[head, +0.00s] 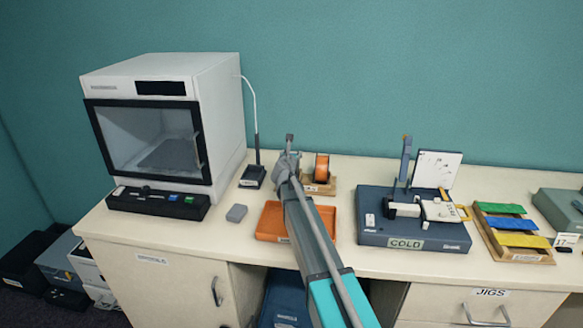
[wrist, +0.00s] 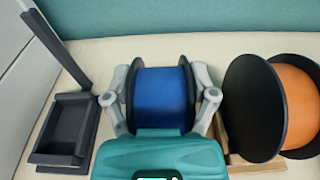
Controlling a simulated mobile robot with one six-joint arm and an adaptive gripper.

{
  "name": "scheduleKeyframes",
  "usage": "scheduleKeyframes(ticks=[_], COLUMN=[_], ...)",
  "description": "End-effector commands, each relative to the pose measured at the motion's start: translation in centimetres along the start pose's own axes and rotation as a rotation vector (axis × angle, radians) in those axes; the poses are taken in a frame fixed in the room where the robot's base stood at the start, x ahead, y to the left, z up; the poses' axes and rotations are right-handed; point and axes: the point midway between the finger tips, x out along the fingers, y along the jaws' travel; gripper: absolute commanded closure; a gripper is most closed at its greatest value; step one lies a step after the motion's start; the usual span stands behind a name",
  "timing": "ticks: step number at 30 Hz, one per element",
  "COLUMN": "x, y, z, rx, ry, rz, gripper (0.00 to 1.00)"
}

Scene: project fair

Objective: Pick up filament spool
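In the wrist view a blue filament spool (wrist: 161,97) with dark flanges stands between the two fingers of my gripper (wrist: 161,85). One grey finger is at each flange, very close to it; whether they press on it is unclear. The teal gripper body covers the spool's lower part. In the head view my gripper (head: 289,160) is over the back of the bench, and the blue spool is hidden there. An orange filament spool (head: 321,168) sits just to the right on a wooden stand (head: 331,186); it also shows in the wrist view (wrist: 297,105).
A dark holder with an upright post (wrist: 63,150) stands left of my gripper. A white enclosed machine (head: 216,120) is further left. An orange tray (head: 271,222) lies under my arm.

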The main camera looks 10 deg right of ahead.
Motion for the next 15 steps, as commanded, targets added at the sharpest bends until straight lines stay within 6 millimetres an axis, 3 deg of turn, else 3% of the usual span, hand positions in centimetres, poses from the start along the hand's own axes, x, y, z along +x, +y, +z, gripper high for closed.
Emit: scheduleKeyframes(ticks=[1,7,15], x=[0.01,0.02,0.02], y=[-0.02,-0.01,0.01], z=[-0.01,0.0,0.06], rx=[0.0,0.0,0.0], ry=[0.0,0.0,0.0], rz=[-0.001,-0.001,0.0], gripper=[0.5,0.87,0.87])
